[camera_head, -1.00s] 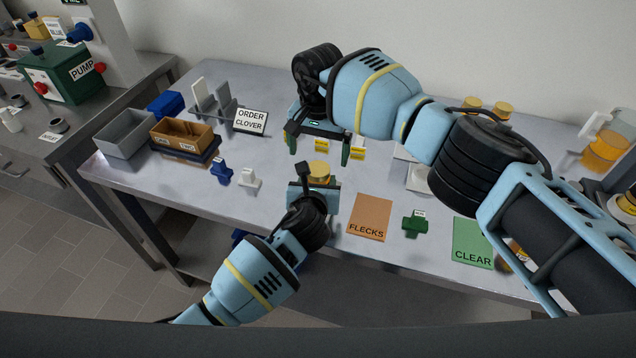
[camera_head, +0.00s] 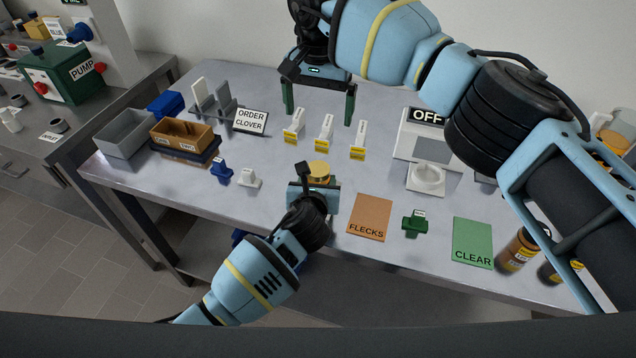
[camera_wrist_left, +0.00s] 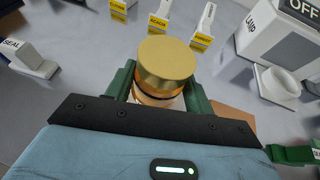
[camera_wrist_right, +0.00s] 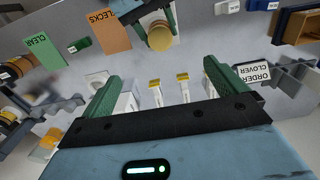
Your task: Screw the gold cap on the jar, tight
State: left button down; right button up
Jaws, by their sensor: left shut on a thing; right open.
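The gold cap (camera_head: 319,169) sits on top of the jar (camera_wrist_left: 158,100), which stands upright near the front of the bench. In the left wrist view, the cap (camera_wrist_left: 166,62) covers the jar's mouth and looks level; how tight it is cannot be seen. My left gripper (camera_head: 316,190) is shut on the jar, its green fingers on either side below the cap. My right gripper (camera_head: 318,102) is open and empty, raised behind and apart from the jar. In the right wrist view the cap (camera_wrist_right: 160,37) shows beyond the open fingers.
Several white tags with yellow labels (camera_head: 324,132) stand behind the jar. The lamp box (camera_head: 428,138) is to the right, with the orange FLECKS mat (camera_head: 369,217) and green CLEAR mat (camera_head: 472,242) in front. Brown bottles (camera_head: 518,248) stand at the right edge; trays (camera_head: 125,133) at left.

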dwell(0.4)
pick_arm(q)
jog(key=shift+c, duration=2.4)
grip_release()
jog(key=shift+v, duration=3.95)
